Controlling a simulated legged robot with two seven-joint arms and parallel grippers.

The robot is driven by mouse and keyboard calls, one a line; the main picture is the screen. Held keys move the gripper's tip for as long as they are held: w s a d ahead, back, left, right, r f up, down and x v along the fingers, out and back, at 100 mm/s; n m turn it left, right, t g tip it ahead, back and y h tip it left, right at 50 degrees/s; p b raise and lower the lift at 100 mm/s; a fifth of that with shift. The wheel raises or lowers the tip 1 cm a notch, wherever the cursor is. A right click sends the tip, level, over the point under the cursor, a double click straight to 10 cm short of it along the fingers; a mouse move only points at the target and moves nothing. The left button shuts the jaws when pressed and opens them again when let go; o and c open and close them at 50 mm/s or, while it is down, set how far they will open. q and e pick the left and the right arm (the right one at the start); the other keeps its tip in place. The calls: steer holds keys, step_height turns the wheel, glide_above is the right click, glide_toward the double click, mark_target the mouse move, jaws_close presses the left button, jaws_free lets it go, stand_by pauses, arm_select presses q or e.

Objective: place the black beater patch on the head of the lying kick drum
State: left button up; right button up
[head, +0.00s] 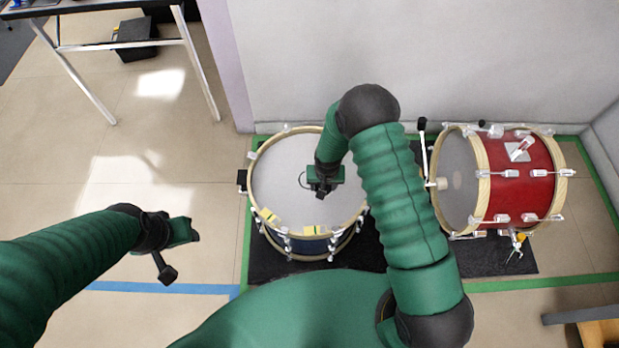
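The drum with a blue shell (308,246) lies with its pale round head (275,185) facing up, in the middle of the head view. My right gripper (322,190) is over the middle of this head, pointing down. A thin dark curved outline shows just left of it; I cannot tell whether this is the edge of the black beater patch. The patch is not clearly visible. The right fingertips are too small and covered to read. My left gripper (180,250) is over bare floor left of the drum, apart from everything; its finger opening is unclear.
A red drum (520,178) lies on its side at the right, a beater (437,184) at its head. A black mat (270,262) lies beneath.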

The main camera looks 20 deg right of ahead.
steer(key=w+a, duration=0.1)
steer(key=w, duration=0.1)
steer(key=w+a+b, duration=0.1)
steer(key=w, duration=0.1)
steer(key=w+a+b, duration=0.1)
steer(key=w, duration=0.1)
steer(key=shift+w+f, duration=0.3)
steer(key=shift+f, duration=0.1)
steer(key=shift+w+f, duration=0.15)
steer(key=shift+w, duration=0.1)
step_height(320, 180, down, 3)
steer(key=shift+s+d+r+b, duration=0.1)
steer(key=shift+d+b, duration=0.05)
steer(key=shift+b, duration=1)
steer(key=shift+f, duration=0.2)
steer(key=shift+r, duration=0.1)
arm_select(q)
steer(key=f, duration=0.5)
steer(key=shift+a, duration=0.25)
steer(key=shift+a+f, duration=0.1)
